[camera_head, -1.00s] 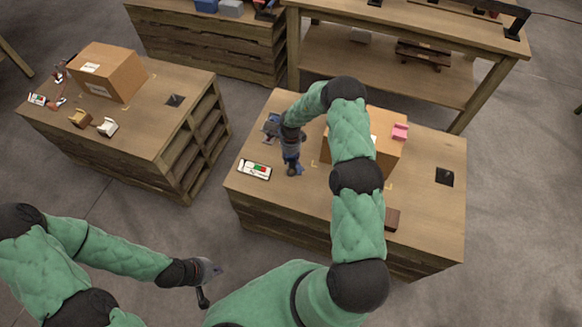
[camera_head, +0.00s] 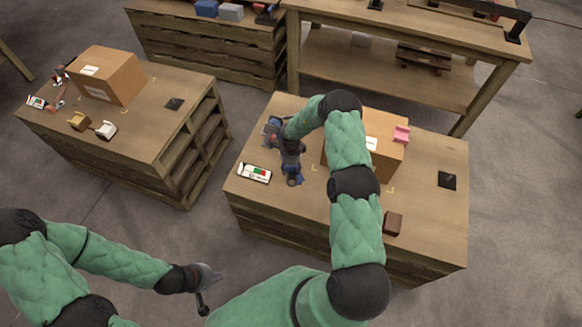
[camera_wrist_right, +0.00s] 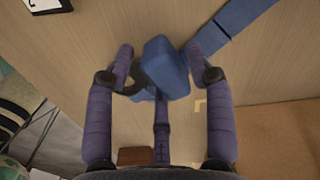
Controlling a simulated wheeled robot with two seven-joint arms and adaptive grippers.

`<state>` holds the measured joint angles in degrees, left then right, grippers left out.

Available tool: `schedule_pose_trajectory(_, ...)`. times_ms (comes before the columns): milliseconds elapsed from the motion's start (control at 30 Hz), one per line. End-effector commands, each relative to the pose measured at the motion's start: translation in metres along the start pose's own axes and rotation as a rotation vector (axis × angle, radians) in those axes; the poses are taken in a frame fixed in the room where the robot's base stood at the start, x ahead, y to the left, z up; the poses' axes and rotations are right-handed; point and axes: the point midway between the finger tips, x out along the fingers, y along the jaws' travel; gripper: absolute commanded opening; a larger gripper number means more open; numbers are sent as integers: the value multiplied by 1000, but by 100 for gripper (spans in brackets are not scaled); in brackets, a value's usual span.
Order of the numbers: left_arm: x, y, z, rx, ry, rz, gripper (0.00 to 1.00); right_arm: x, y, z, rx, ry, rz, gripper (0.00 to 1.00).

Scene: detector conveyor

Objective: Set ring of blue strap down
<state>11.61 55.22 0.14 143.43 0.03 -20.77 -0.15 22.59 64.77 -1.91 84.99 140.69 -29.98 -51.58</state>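My right gripper (camera_head: 293,172) is low over the near right table, left of the cardboard box. Its fingers (camera_wrist_right: 160,63) look spread in the right wrist view. A blue block-like piece (camera_wrist_right: 165,68) is between them, with a gap showing on its left side. A flat blue strap (camera_wrist_right: 238,20) runs from behind the right finger to the upper right. I cannot tell whether the piece and strap join, or whether the piece rests on the table. The ring shape is not clear. My left gripper (camera_head: 211,288) looks open and empty, off the table's near-left side.
A white device with red and green marks (camera_head: 254,173) lies left of my right gripper. The cardboard box (camera_head: 386,150) carries a pink item (camera_head: 401,134). A brown block (camera_head: 393,222) and a black square (camera_head: 447,180) are on the right. The table's front-middle is clear.

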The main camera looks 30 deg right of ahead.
Motion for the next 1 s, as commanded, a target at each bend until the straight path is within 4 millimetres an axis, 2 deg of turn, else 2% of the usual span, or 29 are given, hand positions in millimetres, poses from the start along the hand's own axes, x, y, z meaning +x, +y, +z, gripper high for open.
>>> schedule_pose_trajectory(300, 0, 0, 0, 0, 0, 0, 0, -1, 0, 0, 0, 0, 0, 61)
schedule_pose_trajectory(433, -4, 1, 0, 0, 0, 0, 0, -10, 0, 0, 0, 0, -1, 61)
schedule_pose_trajectory(567, -12, 4, 0, 0, 0, 0, 0, -32, -1, 0, 1, 0, -2, 61)
schedule_pose_trajectory(800, -31, 11, 1, 0, 0, 0, 0, -81, -1, 0, 0, -1, -2, 61)
schedule_pose_trajectory(1000, -40, 14, 1, 0, 0, 0, 0, -110, 0, 0, 0, 0, -1, 61)
